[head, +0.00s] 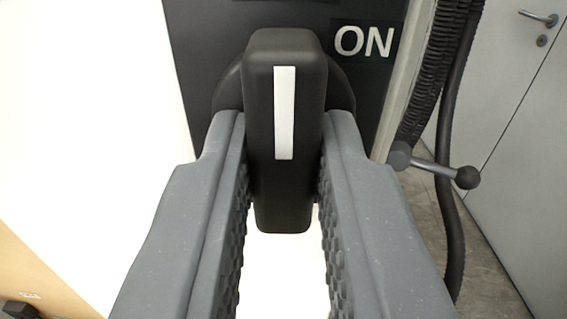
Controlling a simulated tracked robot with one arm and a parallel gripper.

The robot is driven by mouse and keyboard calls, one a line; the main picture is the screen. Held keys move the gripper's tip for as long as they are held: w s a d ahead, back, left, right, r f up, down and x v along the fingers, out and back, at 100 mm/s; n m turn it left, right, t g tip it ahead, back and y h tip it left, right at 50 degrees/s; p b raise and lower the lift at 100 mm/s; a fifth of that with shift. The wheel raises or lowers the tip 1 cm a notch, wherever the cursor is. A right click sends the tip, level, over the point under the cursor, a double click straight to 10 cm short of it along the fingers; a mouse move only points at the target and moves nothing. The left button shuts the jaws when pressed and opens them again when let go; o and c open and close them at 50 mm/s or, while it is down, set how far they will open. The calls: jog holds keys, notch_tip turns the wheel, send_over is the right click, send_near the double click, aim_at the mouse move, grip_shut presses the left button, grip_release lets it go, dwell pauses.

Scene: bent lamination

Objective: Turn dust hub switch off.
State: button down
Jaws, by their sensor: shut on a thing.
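The dust hub switch is a black bar-shaped knob (285,195) with a white stripe on its upper half. The knob stands upright in the picture, with the stripe near the top. It sits on a dark panel (200,60) with a white "ON" label (363,42) to its upper right. My gripper (285,150) has its two grey fingers on the left and right sides of the knob and is shut on it. The round base behind the knob is partly hidden by the knob and the fingers.
A black ribbed hose (440,65) hangs to the right of the panel. A lever with a round black end (467,178) sticks out right of my gripper. A grey door with a handle (538,18) stands at the far right.

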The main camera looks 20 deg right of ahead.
jog(key=shift+f, duration=0.2)
jog(key=c, duration=1.4)
grip_release()
jog(key=shift+r, duration=0.1)
jog(key=shift+o, duration=0.2)
jog(key=shift+s+a, duration=0.1)
jog(key=shift+s, duration=0.05)
jog(key=b+v, duration=0.2)
jog(key=v, duration=1.1)
jog(key=shift+s, duration=0.2)
